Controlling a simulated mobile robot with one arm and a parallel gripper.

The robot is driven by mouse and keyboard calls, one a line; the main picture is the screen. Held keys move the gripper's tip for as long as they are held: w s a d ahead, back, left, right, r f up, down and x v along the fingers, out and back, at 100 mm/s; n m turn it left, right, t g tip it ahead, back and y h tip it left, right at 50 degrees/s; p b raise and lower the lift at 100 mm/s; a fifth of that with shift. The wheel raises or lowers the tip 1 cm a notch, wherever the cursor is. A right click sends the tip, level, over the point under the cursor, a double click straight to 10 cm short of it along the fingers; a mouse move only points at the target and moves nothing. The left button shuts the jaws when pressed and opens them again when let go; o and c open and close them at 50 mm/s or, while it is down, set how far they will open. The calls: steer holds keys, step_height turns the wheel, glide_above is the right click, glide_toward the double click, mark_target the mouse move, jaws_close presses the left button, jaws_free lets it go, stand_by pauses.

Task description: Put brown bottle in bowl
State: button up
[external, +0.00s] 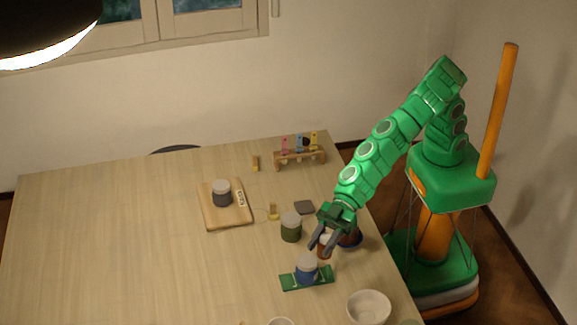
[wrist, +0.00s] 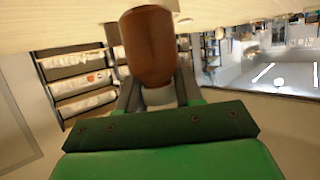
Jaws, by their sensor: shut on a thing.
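My gripper (external: 322,243) is shut on the brown bottle (external: 325,251), near the right edge of the table. In the wrist view the bottle (wrist: 150,50) is a rounded brown body with a white cap (wrist: 159,96) between my fingers. A white bowl (external: 369,309) stands at the table's front right, below and right of my gripper in the external view. It looks empty. A second pale bowl (external: 281,321) is cut off by the bottom edge. The task does not say which bowl. Whether the bottle touches the table is unclear.
A blue jar with a pale lid (external: 307,270) stands on a green mat (external: 292,282) close to my gripper. The table's left side is clear.

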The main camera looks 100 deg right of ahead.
steer(key=s+a+r+n+g+y, duration=0.15)
steer(key=s+a, duration=0.25)
steer(key=a, duration=0.4)
steer(key=s+a+r+n+g+y, duration=0.1)
steer(key=s+a+n+g+y, duration=0.15)
steer(key=s+a, duration=0.4)
steer(key=shift+n+h, duration=0.3)
steer(key=shift+n, duration=0.1)
steer(key=shift+w+a+f, duration=0.2)
steer(key=shift+w+f, duration=0.1)
steer(key=shift+f, duration=1.5)
steer(key=shift+w+a+f, duration=0.25)
steer(key=shift+w+f, duration=0.1)
steer(key=shift+f, duration=1.45)
steer(key=shift+w+a+f, duration=0.2)
steer(key=shift+w+f, duration=0.1)
steer(key=shift+f, duration=1.5)
steer(key=o, duration=1.1)
steer(key=shift+o, duration=0.2)
